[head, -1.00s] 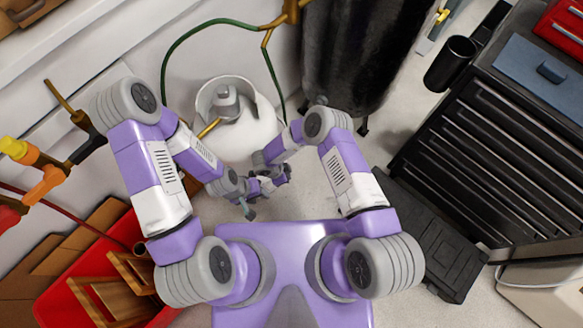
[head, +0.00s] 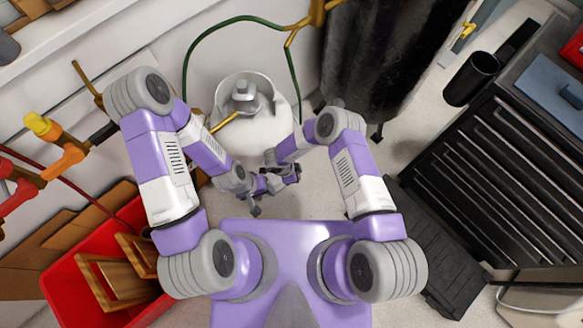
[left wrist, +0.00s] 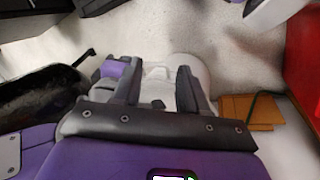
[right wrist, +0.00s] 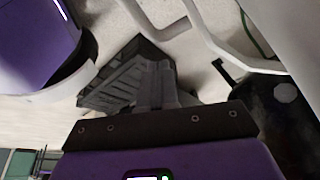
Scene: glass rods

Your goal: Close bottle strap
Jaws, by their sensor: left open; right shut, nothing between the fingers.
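The bottle is a rounded white tank (head: 252,135) with a collar and grey valve on top, in the upper middle of the head view. I cannot make out its strap.
A tall dark tank (head: 385,55) stands right of the bottle. A green hose (head: 205,35) curves behind it. A red crate (head: 70,290) with wooden frames is at the lower left. A black drawer chest (head: 510,160) fills the right. Pale floor lies between.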

